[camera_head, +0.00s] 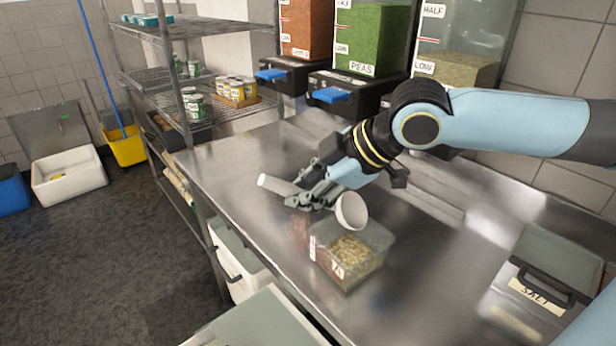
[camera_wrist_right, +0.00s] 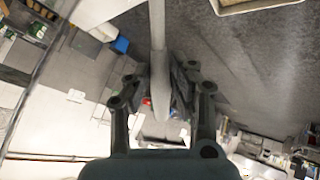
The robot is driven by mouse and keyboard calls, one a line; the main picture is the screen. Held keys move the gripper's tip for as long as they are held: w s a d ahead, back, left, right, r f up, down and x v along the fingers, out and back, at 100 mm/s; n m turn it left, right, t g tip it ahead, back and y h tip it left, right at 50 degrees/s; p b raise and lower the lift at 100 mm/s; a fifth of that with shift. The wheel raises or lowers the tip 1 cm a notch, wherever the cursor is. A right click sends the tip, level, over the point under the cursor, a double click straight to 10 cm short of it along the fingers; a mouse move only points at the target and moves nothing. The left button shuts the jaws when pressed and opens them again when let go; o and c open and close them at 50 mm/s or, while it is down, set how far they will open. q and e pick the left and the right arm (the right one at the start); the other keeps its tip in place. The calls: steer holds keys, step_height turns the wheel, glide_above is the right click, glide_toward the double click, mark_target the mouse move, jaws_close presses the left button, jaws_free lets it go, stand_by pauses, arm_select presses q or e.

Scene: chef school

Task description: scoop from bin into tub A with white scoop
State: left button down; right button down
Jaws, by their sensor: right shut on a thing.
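My right gripper (camera_head: 312,192) is shut on the handle of the white scoop (camera_head: 352,211). The handle sticks out to the left of the fingers, and the round bowl is on the right. The bowl appears tilted beside the tub's back rim; I cannot make out any food in it. In the right wrist view the scoop handle (camera_wrist_right: 158,50) runs between the fingers (camera_wrist_right: 162,88). Tub A (camera_head: 350,262) is a clear square tub on the steel counter, with tan pieces in it. A white bin (camera_head: 232,262) stands under the counter's left edge. My left gripper is not in view.
The steel counter (camera_head: 235,160) is clear left of the tub. Dispensers of orange and green food (camera_head: 372,38) stand along the back. A lidded salt container (camera_head: 541,292) is at right. A wire shelf (camera_head: 205,28) with cans (camera_head: 238,88) stands back left.

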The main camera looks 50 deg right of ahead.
steer(key=shift+w+a+f+n+g+b, duration=0.1)
steer(key=shift+a+f+n+g+b, duration=0.2)
steer(key=shift+g+b, duration=0.55)
steer(key=shift+w+a+f+n+g+b, duration=0.15)
steer(key=shift+f+g+b, duration=0.35)
steer(key=shift+b, duration=0.65)
steer(key=shift+w+a+f+n+g+b, duration=0.1)
steer(key=shift+f+n+g+b, duration=0.15)
steer(key=shift+g+b, duration=0.65)
steer(key=shift+a+f+g+y+b, duration=0.15)
steer(key=shift+f+g+y+b, duration=0.15)
steer(key=shift+g+b, duration=0.25)
steer(key=g+p, duration=0.2)
steer(key=shift+w+a+r+n+g, duration=0.1)
steer(key=shift+a+r+n+g, duration=0.05)
steer(key=shift+n+g, duration=0.2)
steer(key=shift+r+p, duration=0.45)
steer(key=shift+p, duration=0.15)
steer(key=shift+r+p, duration=1.3)
steer(key=shift+p, duration=0.15)
steer(key=shift+f, duration=0.1)
